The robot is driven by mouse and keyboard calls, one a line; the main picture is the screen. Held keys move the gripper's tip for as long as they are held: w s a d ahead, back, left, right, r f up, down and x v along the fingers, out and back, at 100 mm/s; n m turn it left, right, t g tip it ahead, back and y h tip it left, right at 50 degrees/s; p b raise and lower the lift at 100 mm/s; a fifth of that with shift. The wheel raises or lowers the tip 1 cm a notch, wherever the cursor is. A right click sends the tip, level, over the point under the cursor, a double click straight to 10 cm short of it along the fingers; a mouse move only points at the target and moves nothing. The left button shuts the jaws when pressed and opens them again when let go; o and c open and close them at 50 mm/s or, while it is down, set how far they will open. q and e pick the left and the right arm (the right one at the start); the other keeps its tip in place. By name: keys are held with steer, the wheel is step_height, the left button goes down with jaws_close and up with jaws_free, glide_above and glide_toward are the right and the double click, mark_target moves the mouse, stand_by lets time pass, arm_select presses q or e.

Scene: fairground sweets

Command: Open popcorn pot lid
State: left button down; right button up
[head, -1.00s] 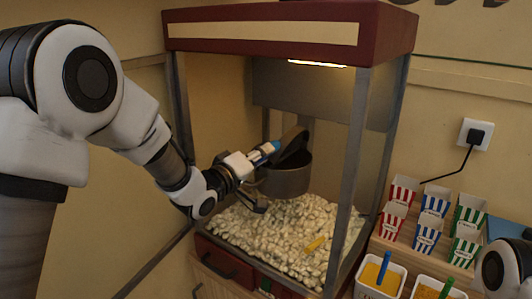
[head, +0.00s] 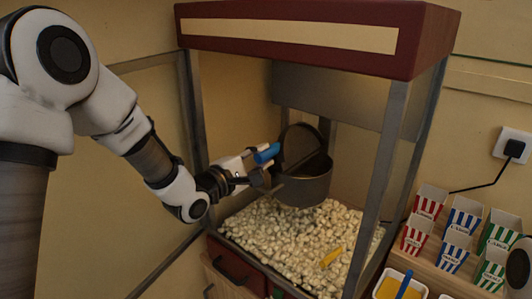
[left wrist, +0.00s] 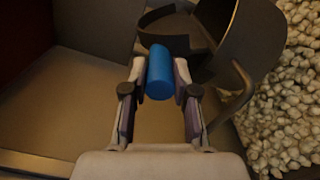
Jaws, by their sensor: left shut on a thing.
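The metal popcorn pot (head: 308,188) hangs inside the popcorn machine, above the popcorn. A blue handle (head: 267,153) sticks out from the lid towards my left gripper (head: 262,163). In the left wrist view the blue handle (left wrist: 160,75) lies between the two fingertips of the gripper (left wrist: 160,90), which is shut on it. The pot (left wrist: 252,38) shows at the upper right there. My right gripper is out of view.
The machine's red roof (head: 310,35) and grey front post (head: 385,180) frame the pot. Popcorn (head: 290,235) covers the machine floor, with a yellow scoop (head: 331,257) on it. Striped cups (head: 463,220) stand in a rack at right, beside a tray of yellow kernels (head: 395,288).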

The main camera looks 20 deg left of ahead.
arm_select(q)
steer(key=shift+w+a+f+n, duration=0.15)
steer(key=shift+a+n, duration=0.15)
steer(key=shift+n, duration=0.35)
steer(key=shift+w+a+r+n, duration=0.15)
steer(key=shift+a+n, duration=0.1)
steer(key=shift+n, duration=0.4)
steer(key=shift+f, duration=0.1)
